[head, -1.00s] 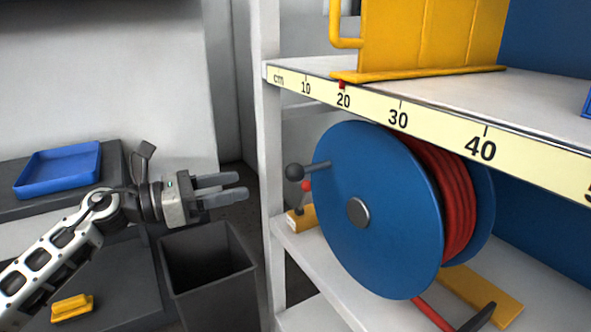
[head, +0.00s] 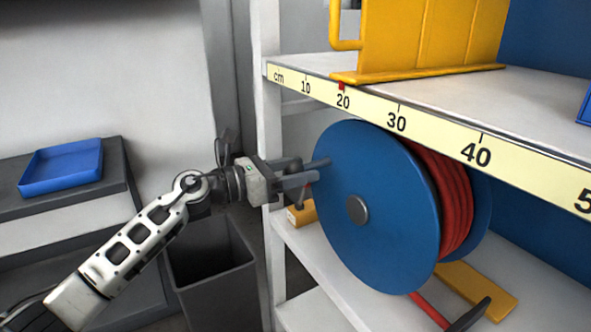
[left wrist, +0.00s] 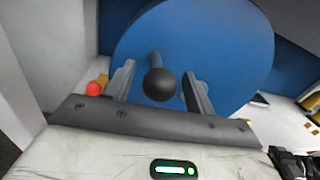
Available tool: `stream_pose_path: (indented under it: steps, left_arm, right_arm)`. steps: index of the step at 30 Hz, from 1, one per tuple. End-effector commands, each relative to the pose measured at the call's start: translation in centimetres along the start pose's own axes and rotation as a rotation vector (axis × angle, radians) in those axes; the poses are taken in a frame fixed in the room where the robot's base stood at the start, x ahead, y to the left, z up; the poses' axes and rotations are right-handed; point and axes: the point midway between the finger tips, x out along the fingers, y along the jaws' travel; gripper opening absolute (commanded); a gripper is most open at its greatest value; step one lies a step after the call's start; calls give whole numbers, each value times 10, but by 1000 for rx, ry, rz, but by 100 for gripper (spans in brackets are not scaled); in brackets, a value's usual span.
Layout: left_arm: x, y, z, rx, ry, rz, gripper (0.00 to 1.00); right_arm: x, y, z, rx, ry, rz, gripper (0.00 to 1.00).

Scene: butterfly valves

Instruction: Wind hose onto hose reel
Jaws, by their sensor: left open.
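The blue hose reel (head: 375,230) stands on the lower shelf with red hose (head: 450,205) wound on its drum. Red hose also hangs below the reel, beside a dark end piece (head: 470,315). A crank handle (head: 321,163) sticks out from the reel's near disc. My left gripper (head: 308,171) is open at the handle. In the left wrist view, the handle's dark ball knob (left wrist: 160,84) sits between the two open fingers, with the blue disc (left wrist: 210,50) behind it. I cannot tell whether the fingers touch it. My right gripper is not in view.
The shelf's white upright (head: 268,120) is close behind my left gripper. The upper shelf with its centimetre scale (head: 430,135) runs above the reel and carries a yellow holder (head: 430,35). A dark bin (head: 215,270) and a blue tray (head: 62,167) are at left.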

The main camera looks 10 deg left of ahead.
Motion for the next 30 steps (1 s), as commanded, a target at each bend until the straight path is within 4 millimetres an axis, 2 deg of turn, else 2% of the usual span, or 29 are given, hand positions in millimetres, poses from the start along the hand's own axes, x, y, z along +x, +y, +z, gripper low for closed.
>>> stream_pose_path:
  steps: [2, 6, 8, 19, 30]
  left_arm:
    - [0, 0, 0, 0, 0, 0, 52]
    - [0, 0, 0, 0, 0, 0, 13]
    - [0, 0, 0, 0, 0, -1, 0]
    - [0, -5, 7, 69, 7, -2, 0]
    - [7, -29, 30, 334, 35, -10, 0]
  right_arm:
    - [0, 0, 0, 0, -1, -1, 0]
    - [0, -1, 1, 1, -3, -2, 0]
    - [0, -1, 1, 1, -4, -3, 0]
    - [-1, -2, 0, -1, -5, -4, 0]
    - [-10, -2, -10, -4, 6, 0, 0]
